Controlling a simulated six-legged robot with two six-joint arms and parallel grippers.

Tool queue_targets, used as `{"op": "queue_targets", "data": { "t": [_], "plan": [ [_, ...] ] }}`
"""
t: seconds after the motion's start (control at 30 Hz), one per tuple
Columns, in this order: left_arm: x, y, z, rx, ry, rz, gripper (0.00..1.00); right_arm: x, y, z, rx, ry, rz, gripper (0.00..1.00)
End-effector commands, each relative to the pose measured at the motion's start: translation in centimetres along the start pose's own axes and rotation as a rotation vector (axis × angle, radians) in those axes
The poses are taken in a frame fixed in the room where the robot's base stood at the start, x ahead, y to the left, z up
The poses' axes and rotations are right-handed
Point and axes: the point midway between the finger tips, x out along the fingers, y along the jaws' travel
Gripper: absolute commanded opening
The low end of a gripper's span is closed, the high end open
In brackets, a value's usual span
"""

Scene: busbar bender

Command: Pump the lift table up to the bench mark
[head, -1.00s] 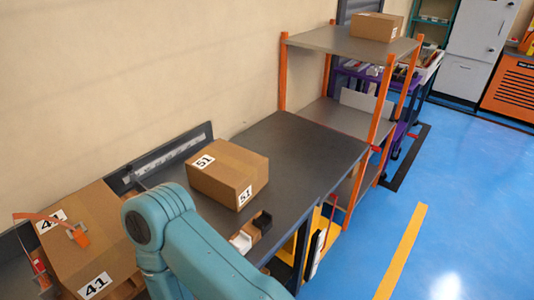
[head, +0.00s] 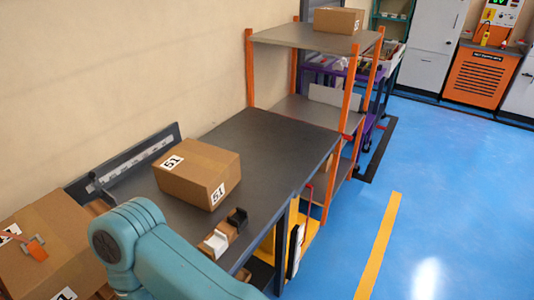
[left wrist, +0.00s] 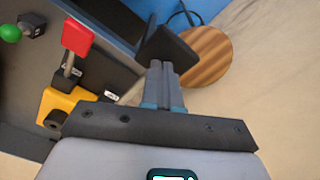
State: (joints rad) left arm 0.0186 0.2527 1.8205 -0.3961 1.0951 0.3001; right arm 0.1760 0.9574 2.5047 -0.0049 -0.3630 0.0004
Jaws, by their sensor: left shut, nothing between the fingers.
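I cannot make out the lift table for certain. A yellow piece (head: 303,232) with a thin red bar (head: 307,203) beside it shows low at the bench's right end, mostly hidden by the bench. The dark grey bench (head: 275,140) carries a cardboard box marked 51 (head: 197,173). I cannot single out a bench mark; a pale strip (head: 130,168) runs along the upright plate behind the bench. My left gripper (left wrist: 161,68) is shut and empty in the left wrist view; in the head view only my left arm shows. My right gripper is not in view.
An orange-post shelf (head: 315,38) stands past the bench. Open blue floor (head: 450,190) lies right, with a yellow line (head: 378,245). A cardboard box (head: 50,245) is at lower left. The left wrist view shows a red paddle (left wrist: 77,38) and round wooden piece (left wrist: 205,57).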

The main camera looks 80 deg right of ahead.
Motion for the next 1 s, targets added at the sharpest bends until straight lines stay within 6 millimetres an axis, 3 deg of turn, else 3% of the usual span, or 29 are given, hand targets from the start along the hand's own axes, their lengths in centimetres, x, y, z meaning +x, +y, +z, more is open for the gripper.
{"op": "queue_targets", "data": {
  "t": [1.0],
  "plan": [
    [6.5, 0.0, 0.1, 0.0, -0.002, -0.001, 0.0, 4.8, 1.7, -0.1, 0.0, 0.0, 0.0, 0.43]
  ]
}}
